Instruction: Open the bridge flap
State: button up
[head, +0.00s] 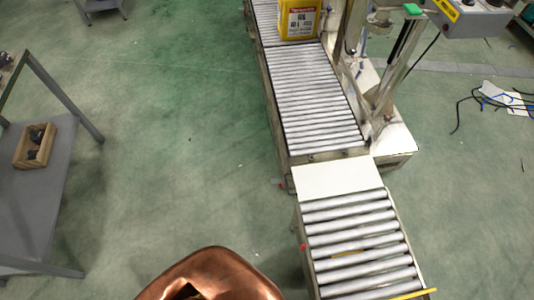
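The bridge flap appears to be the pale flat plate (337,177) in the head view. It lies flat across the gap between the far roller conveyor (312,98) and the near roller conveyor (352,234). Small red parts show at the left side of the conveyors, one near the flap's left edge (281,185). Nothing rests on the flap. My gripper is not in view. A copper-coloured rounded part at the bottom of the picture looks like my own body.
A yellow canister (299,20) stands on the far conveyor. A machine frame (388,85) with a grey control box (478,18) stands right of it. A grey table (42,180) with a wooden box (35,146) is at left. Cables (490,97) lie at right. The floor between is clear.

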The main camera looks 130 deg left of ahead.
aim_at(324, 179)
jog(key=k, duration=0.85)
jog(key=u, duration=2.2)
jog(key=i, duration=0.45)
jog(key=u, duration=3.45)
